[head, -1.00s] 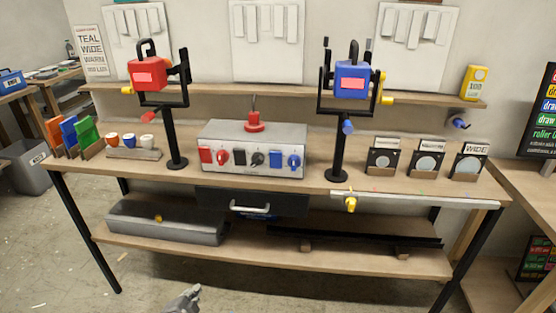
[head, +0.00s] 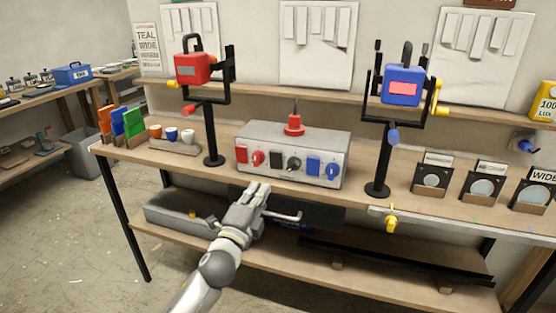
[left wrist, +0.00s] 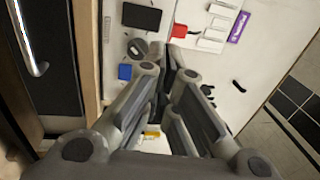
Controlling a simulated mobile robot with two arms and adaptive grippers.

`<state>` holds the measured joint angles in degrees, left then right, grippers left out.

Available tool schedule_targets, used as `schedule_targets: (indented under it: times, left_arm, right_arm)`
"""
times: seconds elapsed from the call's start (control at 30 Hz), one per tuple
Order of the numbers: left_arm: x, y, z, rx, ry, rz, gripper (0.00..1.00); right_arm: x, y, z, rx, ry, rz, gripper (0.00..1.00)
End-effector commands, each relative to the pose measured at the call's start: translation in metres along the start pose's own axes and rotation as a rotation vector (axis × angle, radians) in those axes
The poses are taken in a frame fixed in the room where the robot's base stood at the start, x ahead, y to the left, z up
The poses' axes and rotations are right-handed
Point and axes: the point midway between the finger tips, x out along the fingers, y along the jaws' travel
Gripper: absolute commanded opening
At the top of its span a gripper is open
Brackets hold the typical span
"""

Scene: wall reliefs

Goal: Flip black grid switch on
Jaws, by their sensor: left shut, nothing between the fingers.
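The grey switch box (head: 310,144) stands on the bench, its front facing me. It bears a black plate (head: 277,160) beside a black knob (head: 293,163), between red and blue pairs. My left gripper (head: 262,187) is shut and empty, in front of the drawer, below the box front and apart from the switches in the picture. In the left wrist view, the shut fingers (left wrist: 168,58) point toward the box, with the black plate (left wrist: 141,16) and black knob (left wrist: 137,47) left of the tips. I cannot tell the black switch's setting. My right gripper is out of view.
The drawer (head: 318,216) with a metal handle lies under the bench top. A red device (head: 192,68) and a blue device (head: 403,86) on black stands flank the box. Small cups (head: 172,134) stand left. A red button (head: 294,126) tops the box.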

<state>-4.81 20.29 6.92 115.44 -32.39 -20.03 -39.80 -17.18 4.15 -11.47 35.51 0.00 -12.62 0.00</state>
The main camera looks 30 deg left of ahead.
Motion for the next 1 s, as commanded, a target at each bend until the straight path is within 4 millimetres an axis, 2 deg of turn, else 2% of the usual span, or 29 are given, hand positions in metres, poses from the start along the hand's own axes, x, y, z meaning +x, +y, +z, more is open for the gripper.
schedule_targets:
  times: [0.17, 0.8, 1.0]
  left_arm:
    - [0.012, 0.0, -0.001, -0.001, 0.001, -0.001, 0.0]
    - [0.119, 0.001, 0.0, 0.0, -0.001, -0.001, 0.0]
    - [0.136, 0.002, 0.0, -0.002, 0.0, 0.001, 0.0]
  right_arm:
    - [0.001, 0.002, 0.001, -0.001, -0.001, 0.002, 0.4]
    - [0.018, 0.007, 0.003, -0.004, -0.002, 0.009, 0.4]
    - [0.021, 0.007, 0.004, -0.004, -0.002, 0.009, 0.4]
